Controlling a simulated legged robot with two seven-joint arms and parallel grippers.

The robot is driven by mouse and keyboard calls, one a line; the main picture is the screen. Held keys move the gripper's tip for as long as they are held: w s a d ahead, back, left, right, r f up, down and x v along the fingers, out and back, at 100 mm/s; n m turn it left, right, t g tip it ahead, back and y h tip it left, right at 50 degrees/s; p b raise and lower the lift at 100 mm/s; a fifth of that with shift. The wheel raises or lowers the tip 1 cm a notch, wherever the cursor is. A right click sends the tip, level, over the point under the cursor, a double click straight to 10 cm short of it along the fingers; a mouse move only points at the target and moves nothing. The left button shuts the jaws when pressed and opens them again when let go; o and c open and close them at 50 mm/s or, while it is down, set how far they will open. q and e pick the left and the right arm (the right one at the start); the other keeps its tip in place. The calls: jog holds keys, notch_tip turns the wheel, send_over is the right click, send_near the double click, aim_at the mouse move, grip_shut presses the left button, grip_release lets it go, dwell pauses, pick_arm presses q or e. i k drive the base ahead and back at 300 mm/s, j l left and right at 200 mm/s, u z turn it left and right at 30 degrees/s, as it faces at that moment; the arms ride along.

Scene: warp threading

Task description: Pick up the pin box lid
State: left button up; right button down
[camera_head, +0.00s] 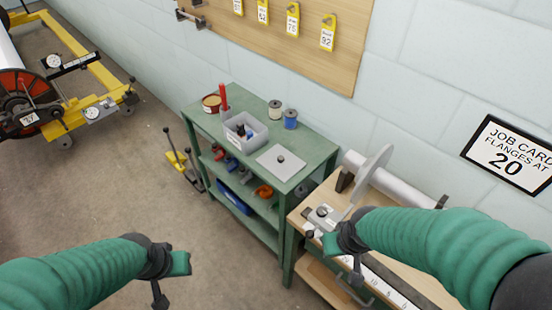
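The pin box lid appears to be the flat pale grey plate (272,167) with a small dark knob, lying on the green cart's top near its front right corner. An open grey box (258,139) with small dark and coloured items inside stands just left of the lid. My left gripper (171,279) is open and empty over the floor, well in front of the cart. My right gripper (344,259) is open and seems empty, over the left end of the wooden bench. Both grippers are apart from the lid.
The wooden bench (400,227) on the right carries a flanged roller (400,186) and a small grey device (324,213).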

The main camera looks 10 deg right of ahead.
aim_at(279, 162)
jog(key=i+j+z, duration=0.1)
jog(key=j, duration=0.25)
jog(key=i+j, duration=0.25)
jog(key=j, duration=0.15)
jog(key=i+j+z, duration=0.15)
jog(key=j, duration=0.2)
jog(key=i+j+z, duration=0.1)
jog(key=j, duration=0.3)
jog(key=i+j+z, duration=0.1)
jog(key=j, duration=0.25)
jog(key=i+l+z, duration=0.1)
jog(key=i+z, duration=0.15)
jog(key=i, duration=0.6)
